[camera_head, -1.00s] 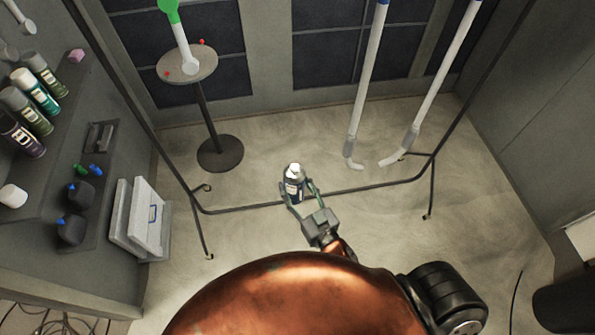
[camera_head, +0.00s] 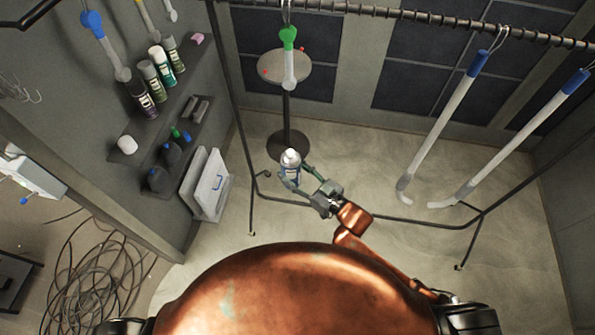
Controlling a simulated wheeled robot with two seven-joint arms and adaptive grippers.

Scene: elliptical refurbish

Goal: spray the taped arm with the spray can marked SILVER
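My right gripper (camera_head: 293,178) is shut around a spray can with a white top (camera_head: 291,160), held upright. The can's label is too small to read. A white arm with a green upper end (camera_head: 289,65) hangs from the rack rail, in front of a round stand. Two white arms with blue upper ends, one nearer (camera_head: 437,135) and one farther right (camera_head: 520,140), hang from the same rail. I cannot tell for sure which is the taped arm. The can is below the green-ended arm and apart from it. My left gripper is out of view.
Several spray cans (camera_head: 163,66) stand on a wall shelf at the left. The round stand (camera_head: 283,68) has red dots on top. The rack's lower bar (camera_head: 405,219) crosses the floor. Cables (camera_head: 85,275) lie coiled at lower left. Floor between rack legs is mostly clear.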

